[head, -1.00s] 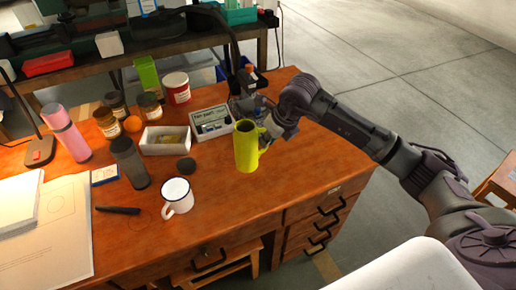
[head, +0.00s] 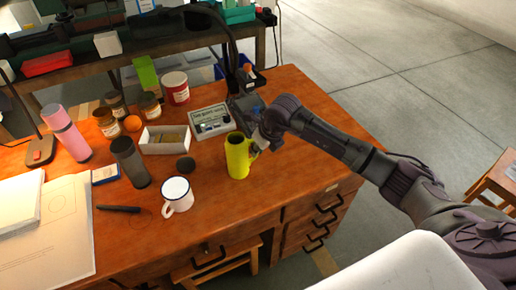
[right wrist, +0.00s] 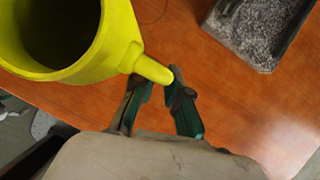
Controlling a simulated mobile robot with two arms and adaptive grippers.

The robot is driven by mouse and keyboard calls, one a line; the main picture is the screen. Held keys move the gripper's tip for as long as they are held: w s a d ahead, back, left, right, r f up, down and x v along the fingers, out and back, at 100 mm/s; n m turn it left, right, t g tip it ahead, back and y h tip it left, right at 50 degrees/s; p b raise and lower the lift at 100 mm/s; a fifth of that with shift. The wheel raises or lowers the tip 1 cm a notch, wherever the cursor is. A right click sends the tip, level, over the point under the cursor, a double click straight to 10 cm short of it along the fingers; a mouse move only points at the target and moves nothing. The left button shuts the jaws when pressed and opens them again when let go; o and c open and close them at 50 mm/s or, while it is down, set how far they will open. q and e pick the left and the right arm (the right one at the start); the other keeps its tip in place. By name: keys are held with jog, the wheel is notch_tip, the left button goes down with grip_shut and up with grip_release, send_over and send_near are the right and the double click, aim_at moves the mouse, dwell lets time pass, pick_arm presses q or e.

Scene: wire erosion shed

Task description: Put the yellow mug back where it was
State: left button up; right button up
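The yellow mug (head: 237,158) is upright at the right part of the wooden desk, right of the white enamel mug (head: 177,196). In the head view I cannot tell whether its base touches the desk. My right gripper (head: 258,141) is at its handle side, coming from the right. In the right wrist view the yellow mug (right wrist: 108,50) fills the upper left, and its handle lies between the fingertips of my right gripper (right wrist: 158,80), which are closed on it. My left gripper is not in view.
A white open box (head: 165,147), a dark round lid-like piece (head: 186,165) and a grey boxed device (head: 211,120) stand left of and behind the mug. A tray of grey grit (right wrist: 262,28) is near the gripper. The desk's front right (head: 290,180) is clear.

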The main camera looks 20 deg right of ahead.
jog(key=o, duration=0.3)
jog(key=shift+o, duration=0.2)
jog(key=shift+r, duration=0.1)
jog(key=v, duration=1.2)
jog(key=shift+b, duration=0.45)
